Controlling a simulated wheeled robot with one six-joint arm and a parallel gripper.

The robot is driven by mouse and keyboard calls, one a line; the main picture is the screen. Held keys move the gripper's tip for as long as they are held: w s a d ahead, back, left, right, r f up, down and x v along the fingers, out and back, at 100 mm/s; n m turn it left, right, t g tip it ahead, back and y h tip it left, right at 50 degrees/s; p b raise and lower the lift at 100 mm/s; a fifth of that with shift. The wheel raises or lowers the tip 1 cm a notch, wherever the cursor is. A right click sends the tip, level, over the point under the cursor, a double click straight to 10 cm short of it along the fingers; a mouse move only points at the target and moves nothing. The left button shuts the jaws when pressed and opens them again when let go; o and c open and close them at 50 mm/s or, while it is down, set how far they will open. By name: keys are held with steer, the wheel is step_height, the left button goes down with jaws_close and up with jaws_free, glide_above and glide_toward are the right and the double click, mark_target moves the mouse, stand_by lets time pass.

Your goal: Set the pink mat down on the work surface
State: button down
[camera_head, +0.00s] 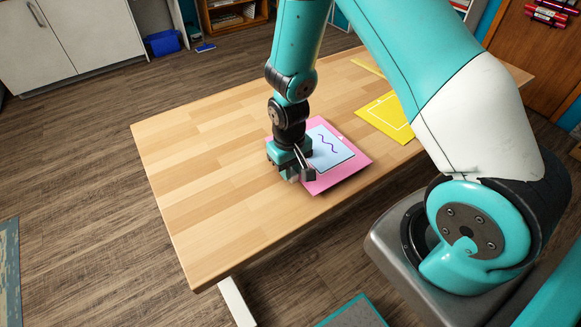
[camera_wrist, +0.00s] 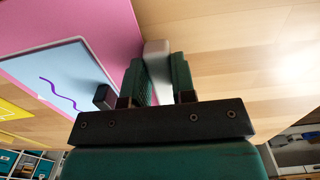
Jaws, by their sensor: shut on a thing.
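The pink mat (camera_head: 343,173) lies flat at the work surface (camera_head: 205,180), carrying a light blue panel with a purple squiggle. It also shows at the upper left of the wrist view (camera_wrist: 105,25). My gripper (camera_head: 303,172) is at the mat's left edge, pointing down. In the wrist view, my gripper (camera_wrist: 163,80) is shut on a pale grey block at the edge of the pink mat. The fingers hide part of that block. I cannot tell whether the mat's whole underside touches the wood.
A yellow mat (camera_head: 386,117) with a white outline lies on the work surface behind and right of the pink mat, with another yellow piece (camera_head: 367,66) farther back. The left part of the surface is bare. A blue bin (camera_head: 162,42) stands on the floor at the back.

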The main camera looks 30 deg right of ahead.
steer(key=shift+f, duration=0.1)
steer(key=shift+f+b, duration=0.45)
steer(key=shift+f, duration=0.25)
stand_by(0.4)
jaws_free()
stand_by(0.3)
stand_by(0.3)
steer(key=shift+w+r+p, duration=0.1)
steer(key=shift+r+p, duration=3.6)
steer(key=shift+r, duration=0.85)
